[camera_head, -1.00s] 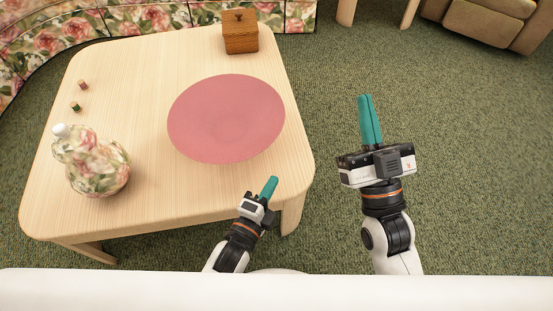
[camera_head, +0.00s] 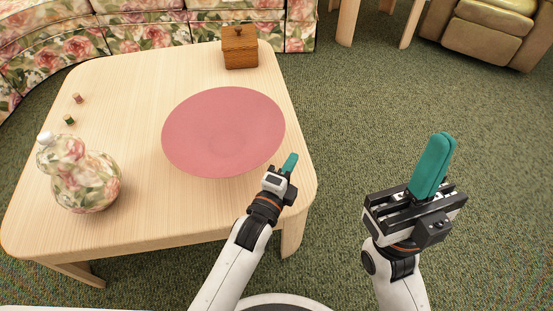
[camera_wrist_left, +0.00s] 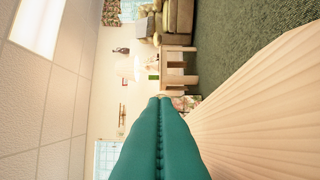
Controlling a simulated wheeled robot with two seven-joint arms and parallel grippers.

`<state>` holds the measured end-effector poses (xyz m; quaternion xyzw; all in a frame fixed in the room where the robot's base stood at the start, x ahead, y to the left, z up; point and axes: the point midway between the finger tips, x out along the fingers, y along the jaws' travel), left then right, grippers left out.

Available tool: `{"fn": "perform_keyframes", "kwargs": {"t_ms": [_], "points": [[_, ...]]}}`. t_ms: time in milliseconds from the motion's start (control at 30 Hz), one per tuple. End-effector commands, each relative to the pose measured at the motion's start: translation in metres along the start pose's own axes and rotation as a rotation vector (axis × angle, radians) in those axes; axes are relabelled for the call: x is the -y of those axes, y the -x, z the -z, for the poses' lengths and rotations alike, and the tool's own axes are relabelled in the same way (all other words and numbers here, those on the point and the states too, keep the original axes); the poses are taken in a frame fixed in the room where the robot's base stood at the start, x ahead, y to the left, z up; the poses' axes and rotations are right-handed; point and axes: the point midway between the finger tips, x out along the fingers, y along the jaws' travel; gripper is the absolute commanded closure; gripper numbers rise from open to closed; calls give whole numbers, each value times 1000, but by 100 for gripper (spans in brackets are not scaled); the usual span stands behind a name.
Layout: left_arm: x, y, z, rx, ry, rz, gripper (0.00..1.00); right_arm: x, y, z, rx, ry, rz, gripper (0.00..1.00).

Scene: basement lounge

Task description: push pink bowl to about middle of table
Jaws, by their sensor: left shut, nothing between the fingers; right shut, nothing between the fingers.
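The pink bowl (camera_head: 222,130) is wide and shallow and sits on the light wooden table (camera_head: 130,120), right of the table's middle and near its right edge. My left gripper (camera_head: 289,163) is shut and empty at the bowl's lower right, near the table's front right corner. A small gap seems to lie between it and the rim, though contact is hard to tell. Its teal fingers (camera_wrist_left: 160,140) are pressed together in the left wrist view, with the table's edge beside them; the bowl is not seen there. My right gripper (camera_head: 432,165) is shut and empty over the carpet, right of the table.
A floral gourd-shaped vase (camera_head: 84,178) stands at the table's front left. Two small spools (camera_head: 70,120) lie at the left. A wooden box (camera_head: 239,47) stands at the back right. The tabletop between vase and bowl is clear. A floral sofa (camera_head: 140,25) lies behind.

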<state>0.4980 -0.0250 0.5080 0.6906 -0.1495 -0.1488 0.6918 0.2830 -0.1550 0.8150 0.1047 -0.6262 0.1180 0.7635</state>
Motion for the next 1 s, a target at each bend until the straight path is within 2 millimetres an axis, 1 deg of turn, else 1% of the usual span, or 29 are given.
{"fn": "perform_keyframes", "kwargs": {"t_ms": [33,200,367,667,767,867,933,1000], "points": [[4,-1,12,-1,-6,-1,100,0,6,2,-5,0,0,100],[2,-5,32,-2,-5,-1,100,0,12,4,-8,1,0,100],[1,-6,38,-1,-2,2,100,0,13,4,-9,1,0,100],[1,-6,39,-1,-2,2,100,0,13,4,-9,1,0,100],[-1,-8,45,-1,-5,1,100,0,8,3,-10,1,0,100],[-3,-13,65,-1,-11,3,100,0,-2,2,-11,1,0,100],[-4,-18,85,-1,-14,4,100,0,-9,2,-24,2,0,100],[-4,-23,106,-2,-13,3,100,2,-12,15,-105,8,2,100]]}}
